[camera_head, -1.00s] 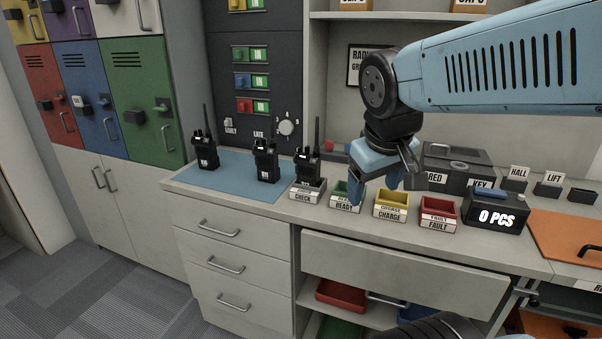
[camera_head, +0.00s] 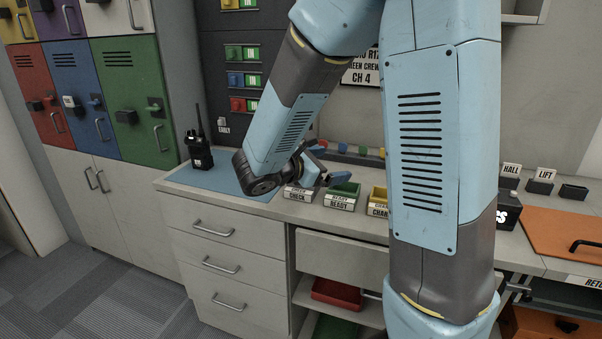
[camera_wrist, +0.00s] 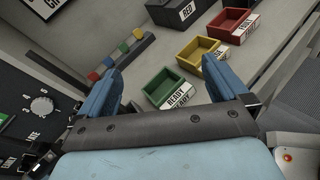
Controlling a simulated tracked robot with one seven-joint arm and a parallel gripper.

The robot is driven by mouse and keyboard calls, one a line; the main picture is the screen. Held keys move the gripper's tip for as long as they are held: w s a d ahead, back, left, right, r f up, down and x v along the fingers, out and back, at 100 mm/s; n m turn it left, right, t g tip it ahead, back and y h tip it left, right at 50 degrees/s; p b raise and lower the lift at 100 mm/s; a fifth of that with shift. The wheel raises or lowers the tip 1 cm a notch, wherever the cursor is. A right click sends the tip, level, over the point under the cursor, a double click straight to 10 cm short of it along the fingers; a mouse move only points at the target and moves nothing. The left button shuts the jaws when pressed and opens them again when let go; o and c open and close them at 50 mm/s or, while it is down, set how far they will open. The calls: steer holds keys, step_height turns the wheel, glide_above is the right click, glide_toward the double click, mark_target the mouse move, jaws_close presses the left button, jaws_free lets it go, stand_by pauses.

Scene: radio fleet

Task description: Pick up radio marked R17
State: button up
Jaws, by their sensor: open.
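One black radio (camera_head: 199,152) with a tall antenna stands upright at the left of the blue mat (camera_head: 222,182); its marking is too small to read. The other two radios are hidden behind my arm in the head view, so I cannot tell which is R17. My gripper (camera_head: 326,168) is open, low over the counter near the check and ready trays, pointing right. In the wrist view my gripper (camera_wrist: 162,72) has its blue fingers apart with no radio between them. Dark shapes at the lower left there are unclear.
The green ready tray (camera_head: 345,189) and yellow charge tray (camera_head: 378,195) stand on the counter. The red fault tray (camera_wrist: 228,22) shows in the wrist view. A wall sign (camera_head: 362,72) reading "CH 4" is partly covered. A black panel (camera_head: 233,85) rises behind the mat.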

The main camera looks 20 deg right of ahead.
steer(key=w+a+f+n+t+y, duration=0.2)
steer(key=w+a+f+n+t, duration=0.3)
steer(key=w+a+n+t, duration=0.4)
steer(key=w+d+g, duration=0.1)
steer(key=w+d, duration=0.3)
steer(key=w+d+m+g, duration=0.1)
steer(key=w+d, duration=0.3)
steer(key=w, duration=0.1)
steer(key=shift+w+d, duration=0.1)
steer(key=shift+d, duration=0.1)
steer(key=c, duration=1.5)
steer(key=shift+r, duration=0.1)
steer(key=shift+c, duration=1.1)
